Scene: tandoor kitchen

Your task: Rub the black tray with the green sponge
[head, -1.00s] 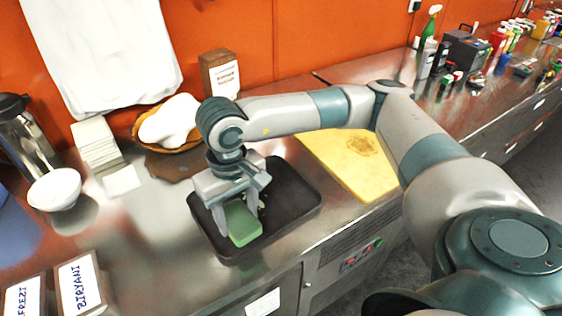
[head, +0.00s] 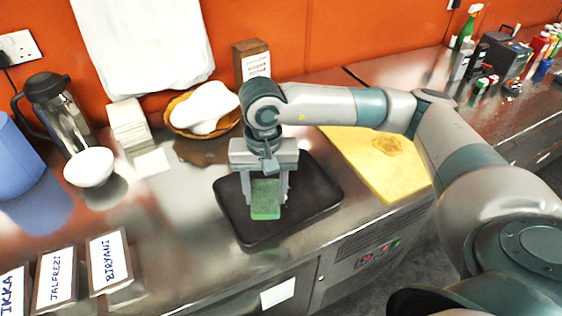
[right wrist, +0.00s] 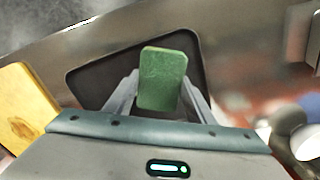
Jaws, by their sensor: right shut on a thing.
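The black tray (head: 318,205) lies flat on the steel counter, near its front edge. My right gripper (head: 268,198) points down over the tray and is shut on the green sponge (head: 265,208). The sponge is at or just above the tray's surface; I cannot tell whether it touches. In the right wrist view the sponge (right wrist: 162,78) sits between the two fingers, with the tray (right wrist: 98,82) behind it. My left gripper is not in view.
A yellow cutting board (head: 375,165) lies right of the tray. Behind are a basket with white dough (head: 202,108), a brown box (head: 252,62) and white napkins (head: 128,122). A white bowl (head: 89,167) and labelled boxes (head: 110,260) stand to the left.

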